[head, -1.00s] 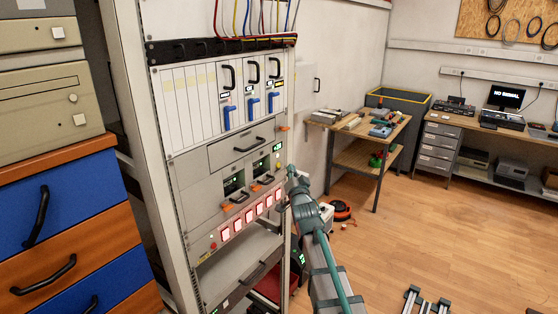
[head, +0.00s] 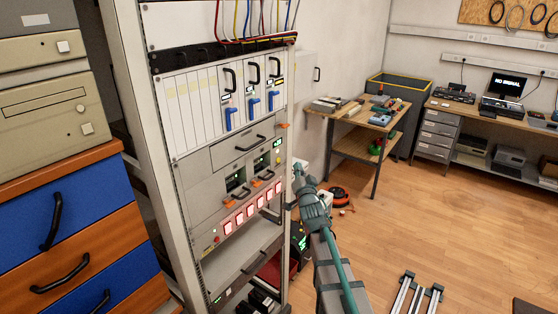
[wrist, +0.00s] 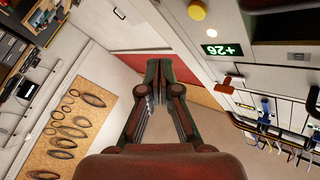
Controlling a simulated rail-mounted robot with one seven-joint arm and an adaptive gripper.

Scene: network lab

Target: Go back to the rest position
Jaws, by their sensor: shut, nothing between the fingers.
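My gripper (wrist: 159,66) shows in the wrist view with its two dark fingers together at the tips and nothing between them. In the head view my green-grey arm reaches up from the bottom, its far end just right of the equipment rack (head: 240,148). The fingers are too small to make out there. The gripper appears apart from the rack's front. The rack holds blue-handled modules (head: 253,106), two small lit units, and a row of red-lit buttons (head: 251,210).
A blue and orange drawer cabinet (head: 90,235) stands at the left. A side table (head: 350,121) with tools and a grey bin (head: 398,95) stand behind. A desk with a monitor (head: 508,87) is at the right.

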